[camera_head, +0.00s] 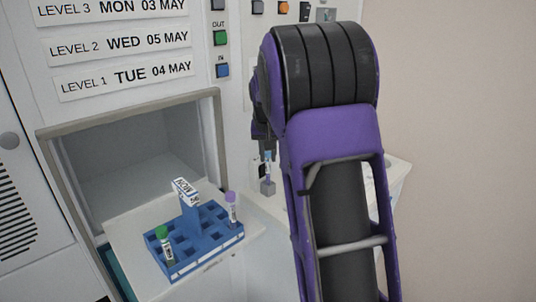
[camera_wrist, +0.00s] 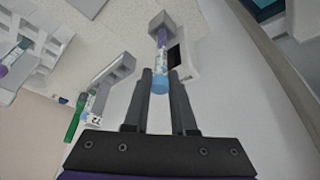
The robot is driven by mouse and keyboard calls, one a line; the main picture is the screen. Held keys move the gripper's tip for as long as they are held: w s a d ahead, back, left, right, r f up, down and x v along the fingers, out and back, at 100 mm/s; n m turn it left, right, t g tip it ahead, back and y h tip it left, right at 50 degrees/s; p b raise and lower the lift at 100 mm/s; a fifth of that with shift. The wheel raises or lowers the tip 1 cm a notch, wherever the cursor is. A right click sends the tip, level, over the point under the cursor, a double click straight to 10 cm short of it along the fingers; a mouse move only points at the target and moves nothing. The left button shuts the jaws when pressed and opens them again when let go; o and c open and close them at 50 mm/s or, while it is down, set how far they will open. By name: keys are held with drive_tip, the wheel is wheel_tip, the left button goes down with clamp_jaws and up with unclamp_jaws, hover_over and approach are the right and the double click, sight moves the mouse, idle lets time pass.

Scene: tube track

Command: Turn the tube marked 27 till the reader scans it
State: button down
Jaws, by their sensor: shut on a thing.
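A tube with a blue cap (camera_wrist: 160,86) and a printed label stands between the two fingers of my gripper (camera_wrist: 161,76) in the wrist view. My gripper is shut on it near the cap. The tube's far end sits at a small grey holder (camera_wrist: 160,22). A white reader with a dark window (camera_wrist: 175,58) is right beside the tube. In the head view the same tube (camera_head: 268,162) shows upright over the grey holder (camera_head: 267,187), under my gripper (camera_head: 265,147), which my arm partly hides. I cannot read a number on this tube.
Wall buttons, green (camera_head: 220,38) and blue (camera_head: 222,71), are above. Bare wall lies right.

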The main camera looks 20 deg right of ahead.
drive_tip(key=shift+f, duration=0.15)
drive_tip(key=shift+r+p, duration=0.85)
drive_tip(key=shift+r, duration=0.35)
drive_tip(key=c, duration=0.7)
unclamp_jaws()
drive_tip(key=shift+o, duration=0.2)
drive_tip(key=p+v, duration=0.1)
drive_tip(key=v, duration=1.6)
drive_tip(key=shift+r+p, duration=0.15)
drive_tip(key=shift+p, duration=0.15)
